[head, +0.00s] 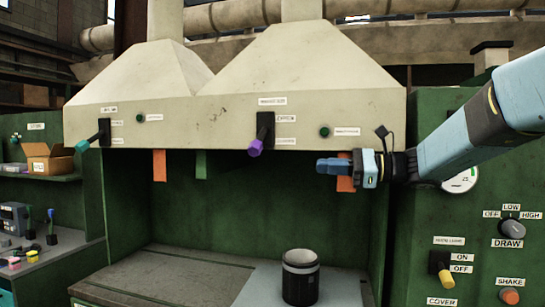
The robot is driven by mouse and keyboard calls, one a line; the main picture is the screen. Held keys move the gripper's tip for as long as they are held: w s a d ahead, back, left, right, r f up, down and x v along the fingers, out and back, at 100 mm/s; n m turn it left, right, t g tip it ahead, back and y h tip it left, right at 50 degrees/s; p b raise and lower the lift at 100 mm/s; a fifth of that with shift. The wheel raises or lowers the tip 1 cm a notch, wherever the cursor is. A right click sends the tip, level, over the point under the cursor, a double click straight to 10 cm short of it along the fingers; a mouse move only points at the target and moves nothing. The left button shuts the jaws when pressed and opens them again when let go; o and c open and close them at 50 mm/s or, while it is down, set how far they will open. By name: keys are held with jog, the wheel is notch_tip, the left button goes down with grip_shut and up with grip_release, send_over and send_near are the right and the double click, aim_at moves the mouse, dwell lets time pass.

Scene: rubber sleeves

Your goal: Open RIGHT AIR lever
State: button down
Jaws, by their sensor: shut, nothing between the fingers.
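Two levers are on the front of the pale hood. The right one, a black lever with a purple handle (255,147), hangs down from its dark plate, tilted a little to the left. The small label above it is too blurred to read surely; the labels beside it seem to be OPEN above and CLOSED below. The left lever, with a teal handle (84,144), points down and left. My gripper (321,166) is shut and empty, pointing left. It appears right of the purple handle and slightly lower, apart from it in the picture.
Orange strips (159,165) and a green strip (201,164) hang under the hood edge (220,120). A dark canister (300,278) stands below. A green panel with a DRAW knob (512,228) and yellow switch (441,268) is at right.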

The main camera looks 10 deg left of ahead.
aim_at(260, 140)
jog(key=a+r, duration=0.2)
jog(key=a, duration=1.1)
jog(key=shift+s+r, duration=0.15)
jog(key=shift+r, duration=0.05)
jog(key=shift+a, duration=0.1)
